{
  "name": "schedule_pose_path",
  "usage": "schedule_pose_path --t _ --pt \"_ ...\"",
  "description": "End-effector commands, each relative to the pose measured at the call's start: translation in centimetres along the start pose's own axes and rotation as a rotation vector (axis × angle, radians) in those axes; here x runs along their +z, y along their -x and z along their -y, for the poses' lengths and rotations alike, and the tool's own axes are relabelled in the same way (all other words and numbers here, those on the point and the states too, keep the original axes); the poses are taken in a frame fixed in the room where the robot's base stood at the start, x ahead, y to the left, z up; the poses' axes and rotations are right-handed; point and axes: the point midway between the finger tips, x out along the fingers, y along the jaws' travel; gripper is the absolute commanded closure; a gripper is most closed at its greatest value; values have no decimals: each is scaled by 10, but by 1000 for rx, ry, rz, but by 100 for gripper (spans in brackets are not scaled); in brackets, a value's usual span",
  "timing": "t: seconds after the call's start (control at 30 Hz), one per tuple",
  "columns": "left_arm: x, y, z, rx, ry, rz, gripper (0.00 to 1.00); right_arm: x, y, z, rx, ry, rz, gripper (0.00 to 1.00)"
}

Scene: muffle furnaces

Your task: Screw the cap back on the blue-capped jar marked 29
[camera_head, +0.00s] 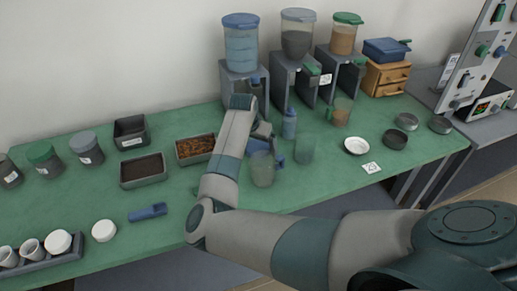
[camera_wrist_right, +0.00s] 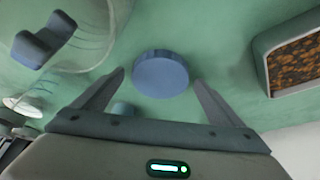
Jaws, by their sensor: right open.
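A round blue cap (camera_wrist_right: 160,73) shows in the right wrist view, between and just beyond my right gripper's fingertips. My right gripper (camera_wrist_right: 160,88) is open and empty, with one finger to each side of the cap. I cannot tell whether the cap lies on the table or sits on something. In the head view my right forearm reaches over the table and partly hides this spot. A small blue bottle (camera_head: 289,124) stands just right of the wrist. No number 29 is readable on any jar. My left gripper is out of view.
A clear beaker (camera_head: 262,170) and a greenish clear cup (camera_head: 304,149) stand near the right gripper. A blue holder-like piece (camera_wrist_right: 45,40) is close by. A tray of brown bits (camera_head: 194,162) lies to the left. Dispensers (camera_head: 243,80) stand behind.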

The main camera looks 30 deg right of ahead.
Motion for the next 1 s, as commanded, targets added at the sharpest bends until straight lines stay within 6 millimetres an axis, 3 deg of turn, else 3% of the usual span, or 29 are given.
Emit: schedule_pose_path --t 0.4,0.6,1.0 --pt "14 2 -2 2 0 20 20 0 0 0 0 0 0 9" --pt "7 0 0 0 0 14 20 0 0 0 0 0 0 52" --pt "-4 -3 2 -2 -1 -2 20 -2 4 0 -1 0 -1 53"
